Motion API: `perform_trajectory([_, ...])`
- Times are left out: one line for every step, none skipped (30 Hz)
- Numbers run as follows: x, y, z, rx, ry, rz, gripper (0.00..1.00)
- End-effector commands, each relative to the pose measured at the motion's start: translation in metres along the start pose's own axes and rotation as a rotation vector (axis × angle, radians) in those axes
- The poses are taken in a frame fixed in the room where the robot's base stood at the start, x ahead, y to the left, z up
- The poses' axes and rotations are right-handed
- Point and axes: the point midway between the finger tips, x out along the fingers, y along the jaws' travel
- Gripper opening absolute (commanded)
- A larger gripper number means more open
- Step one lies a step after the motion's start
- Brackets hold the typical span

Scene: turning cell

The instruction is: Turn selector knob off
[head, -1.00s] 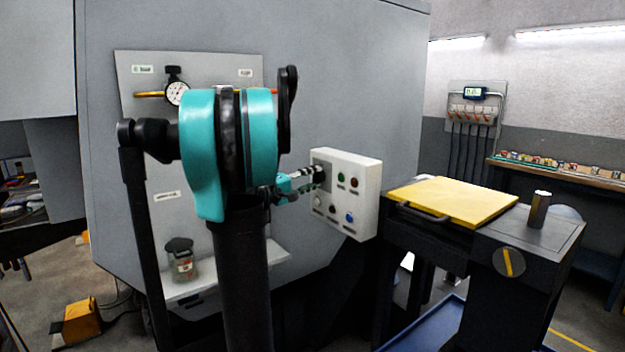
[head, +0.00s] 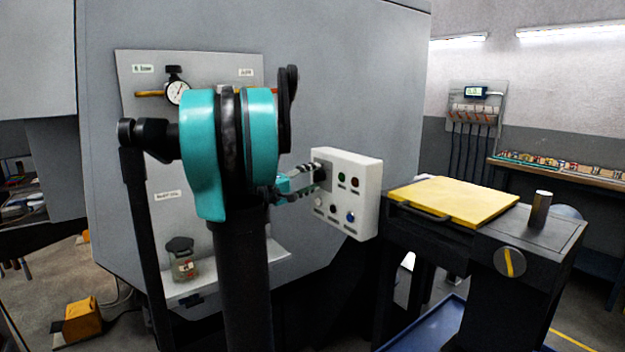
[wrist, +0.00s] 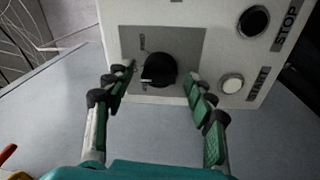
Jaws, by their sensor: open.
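The selector knob (wrist: 159,70) is a round black knob on a grey plate (wrist: 190,42) of the white control box. In the wrist view it sits between and just beyond my open fingers, which stand apart from it on either side. My gripper (wrist: 160,84) is open and empty. In the head view my gripper (head: 318,172) reaches the left part of the white control box (head: 366,186), and its fingers partly hide the knob there. Small marks stand on the plate left of the knob, too small to read.
A black STOP button (wrist: 253,21) and a white button (wrist: 232,83) sit right of the knob. Several coloured buttons share the box face. A yellow-topped cart (head: 455,200) stands to the right. A jar (head: 182,262) rests on a shelf below left.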

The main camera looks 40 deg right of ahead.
Motion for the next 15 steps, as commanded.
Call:
perform_trajectory([-0.006, 0.000, 0.000, 0.000, 0.002, 0.000, 0.55])
perform_trajectory([-0.009, 0.000, 0.000, 0.000, 0.002, 0.000, 0.55])
perform_trajectory([-0.016, 0.000, -0.001, 0.000, 0.003, -0.001, 0.55])
perform_trajectory([-0.021, 0.000, -0.001, 0.000, 0.004, -0.001, 0.55])
perform_trajectory([-0.026, 0.000, -0.001, 0.000, 0.003, -0.001, 0.55])
perform_trajectory([-0.035, 0.000, -0.002, 0.000, 0.005, -0.001, 0.55])
perform_trajectory([-0.041, 0.000, -0.001, 0.000, 0.004, -0.001, 0.55])
perform_trajectory([-0.047, 0.000, -0.001, 0.000, 0.005, -0.002, 0.55])
perform_trajectory([-0.055, 0.000, -0.001, 0.000, 0.005, -0.001, 0.55])
perform_trajectory([-0.062, -0.001, -0.001, 0.000, 0.005, -0.002, 0.55])
perform_trajectory([-0.067, -0.001, -0.001, 0.000, 0.005, -0.002, 0.55])
perform_trajectory([-0.075, -0.001, -0.001, 0.000, 0.005, -0.002, 0.55])
perform_trajectory([-0.080, -0.001, -0.001, 0.000, 0.005, -0.002, 0.55])
perform_trajectory([-0.085, -0.001, -0.001, 0.000, 0.004, -0.002, 0.55])
perform_trajectory([-0.091, -0.001, -0.001, 0.000, 0.005, -0.002, 0.55])
